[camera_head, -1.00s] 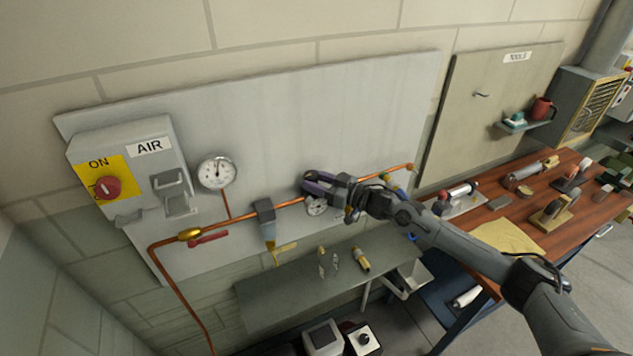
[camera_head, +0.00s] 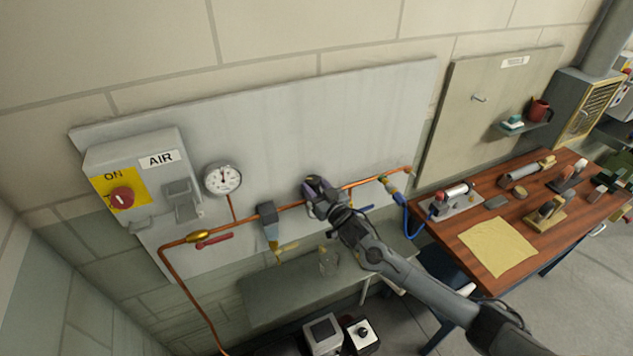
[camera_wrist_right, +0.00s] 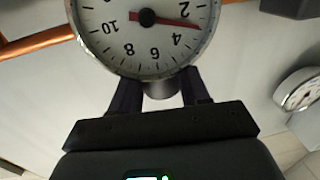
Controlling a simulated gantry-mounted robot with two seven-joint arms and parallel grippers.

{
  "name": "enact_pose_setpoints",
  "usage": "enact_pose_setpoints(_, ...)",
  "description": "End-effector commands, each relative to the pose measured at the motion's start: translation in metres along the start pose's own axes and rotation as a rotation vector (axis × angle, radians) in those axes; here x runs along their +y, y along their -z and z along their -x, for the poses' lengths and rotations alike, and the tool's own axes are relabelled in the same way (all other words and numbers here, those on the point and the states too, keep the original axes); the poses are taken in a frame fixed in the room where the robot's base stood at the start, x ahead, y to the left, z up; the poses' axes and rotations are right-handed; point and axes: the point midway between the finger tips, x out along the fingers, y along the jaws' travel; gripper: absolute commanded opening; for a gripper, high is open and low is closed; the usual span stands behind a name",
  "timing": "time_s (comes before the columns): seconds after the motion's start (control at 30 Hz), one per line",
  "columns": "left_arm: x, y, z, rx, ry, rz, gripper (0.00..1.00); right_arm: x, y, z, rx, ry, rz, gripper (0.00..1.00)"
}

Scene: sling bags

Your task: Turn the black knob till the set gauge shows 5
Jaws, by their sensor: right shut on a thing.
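The set gauge (camera_wrist_right: 150,45) fills the top of the right wrist view, upside down, with a white dial. My right gripper (camera_head: 315,186) is at the copper pipe in the head view, covering the set gauge and knob there. In the right wrist view its dark fingers reach up behind the gauge's lower rim, on either side of a grey round part (camera_wrist_right: 160,89). They are shut on the knob, which is mostly hidden. My left gripper is out of view.
A larger pipe gauge (camera_head: 222,179) stands left of the gripper. A red lever (camera_head: 214,241) and filter unit (camera_head: 269,225) are on the pipe (camera_head: 250,217). A grey shelf (camera_head: 265,295) lies below. The wooden bench (camera_head: 455,235) at right holds tools and a yellow cloth (camera_head: 497,247).

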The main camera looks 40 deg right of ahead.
Motion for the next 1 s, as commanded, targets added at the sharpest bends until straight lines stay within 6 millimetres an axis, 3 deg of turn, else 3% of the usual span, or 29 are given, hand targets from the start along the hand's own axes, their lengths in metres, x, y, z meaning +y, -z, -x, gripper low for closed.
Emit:
enact_pose_setpoints(0.37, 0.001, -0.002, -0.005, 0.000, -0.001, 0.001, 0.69, -0.010, -0.001, -0.002, 0.001, -0.357, -0.013, 0.15)
enact_pose_setpoints(0.7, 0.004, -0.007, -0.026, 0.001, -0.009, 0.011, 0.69, -0.014, -0.003, -0.005, 0.002, -0.652, -0.008, 0.15)
enact_pose_setpoints(1.0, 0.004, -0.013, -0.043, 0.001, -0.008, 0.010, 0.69, -0.014, -0.002, -0.006, 0.002, -0.818, -0.002, 0.15)
